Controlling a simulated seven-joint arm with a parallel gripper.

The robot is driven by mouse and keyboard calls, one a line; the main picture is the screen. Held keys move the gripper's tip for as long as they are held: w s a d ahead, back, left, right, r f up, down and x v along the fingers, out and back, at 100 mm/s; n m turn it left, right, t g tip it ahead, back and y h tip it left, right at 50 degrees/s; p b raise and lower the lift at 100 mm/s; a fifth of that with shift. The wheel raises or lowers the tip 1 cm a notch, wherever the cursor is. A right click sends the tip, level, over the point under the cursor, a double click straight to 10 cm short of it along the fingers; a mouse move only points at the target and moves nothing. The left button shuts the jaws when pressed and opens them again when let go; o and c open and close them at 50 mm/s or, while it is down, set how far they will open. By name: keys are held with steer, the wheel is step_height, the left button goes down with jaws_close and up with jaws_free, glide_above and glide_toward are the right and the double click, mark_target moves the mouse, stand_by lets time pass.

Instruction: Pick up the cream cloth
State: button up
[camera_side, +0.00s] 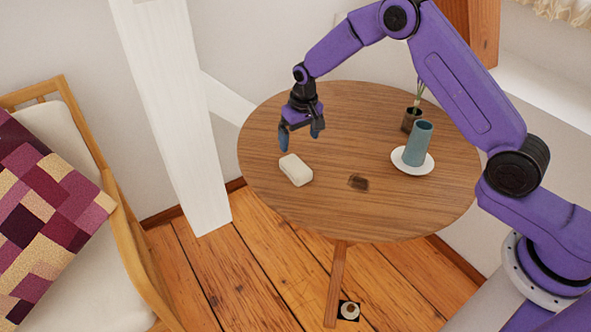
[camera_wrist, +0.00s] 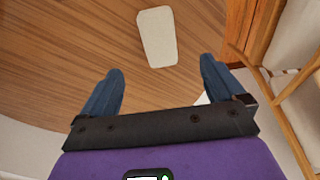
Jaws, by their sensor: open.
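The cream cloth (camera_side: 296,169) is a small folded block with rounded corners, lying on the round wooden table (camera_side: 335,120) near its left edge in the side view. In the wrist view the cloth (camera_wrist: 157,37) lies at the top, beyond the fingertips and between their lines. My gripper (camera_side: 301,142) is open and empty, with dark blue fingers pointing down. It hangs above the table just behind the cloth in the side view, apart from it. Both fingers of my gripper (camera_wrist: 160,78) show in the wrist view with nothing between them.
A teal cup (camera_side: 418,143) stands on a white saucer (camera_side: 425,168) at the table's right. A small plant pot (camera_side: 411,120) stands behind it. A chair with a patchwork cushion (camera_side: 48,205) and a white post (camera_side: 180,120) are at left.

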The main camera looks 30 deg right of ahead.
glide_above(296, 165)
steer(key=s, duration=0.1)
step_height(296, 165, down, 7)
steer(key=shift+s+a+f, duration=0.1)
steer(key=shift+f, duration=0.1)
steer(key=shift+w+f, duration=0.25)
steer(key=shift+f, duration=0.6)
steer(key=shift+w+f, duration=0.2)
steer(key=shift+f, duration=0.7)
steer(key=shift+w+f, duration=0.25)
steer(key=shift+f, duration=0.6)
steer(key=c, duration=1.1)
